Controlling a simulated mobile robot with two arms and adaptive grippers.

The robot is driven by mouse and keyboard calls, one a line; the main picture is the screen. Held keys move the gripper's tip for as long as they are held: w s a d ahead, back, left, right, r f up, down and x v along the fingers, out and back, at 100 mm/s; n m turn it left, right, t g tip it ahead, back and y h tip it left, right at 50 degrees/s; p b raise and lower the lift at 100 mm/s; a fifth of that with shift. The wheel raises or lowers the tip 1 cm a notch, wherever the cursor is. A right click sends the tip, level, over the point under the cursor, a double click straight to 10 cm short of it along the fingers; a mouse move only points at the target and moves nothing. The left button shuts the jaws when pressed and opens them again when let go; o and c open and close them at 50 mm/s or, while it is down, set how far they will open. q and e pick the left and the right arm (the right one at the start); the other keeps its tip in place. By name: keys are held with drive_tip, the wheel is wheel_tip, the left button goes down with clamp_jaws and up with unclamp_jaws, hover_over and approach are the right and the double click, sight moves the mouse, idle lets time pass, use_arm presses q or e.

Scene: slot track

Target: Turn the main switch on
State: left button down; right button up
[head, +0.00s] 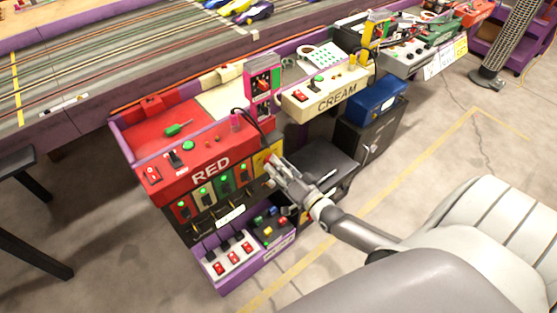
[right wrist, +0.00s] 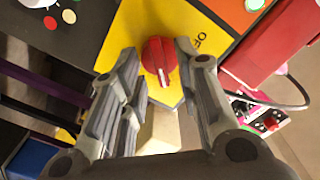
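The main switch is a red rotary knob (right wrist: 160,58) on a yellow plate (right wrist: 128,28) in the right wrist view. A pale line on the knob points toward the bottom of that view. Part of a label, "OF", shows beside it, the rest cut off by a finger. In the head view the yellow plate (head: 258,164) is at the right end of the RED station's front. My right gripper (right wrist: 155,52) is open, its fingertips on either side of the knob; I cannot tell if either touches it. It also shows in the head view (head: 270,168). My left gripper is not in view.
The RED station (head: 190,175) carries switches and buttons on top and front. A purple tray (head: 228,287) with red switches sits below. The CREAM station (head: 325,92), a blue box (head: 377,97) and a black cabinet stand to the right.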

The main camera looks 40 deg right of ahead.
drive_tip(key=s+d, duration=0.1)
drive_tip(key=s, duration=1.1)
idle(0.5)
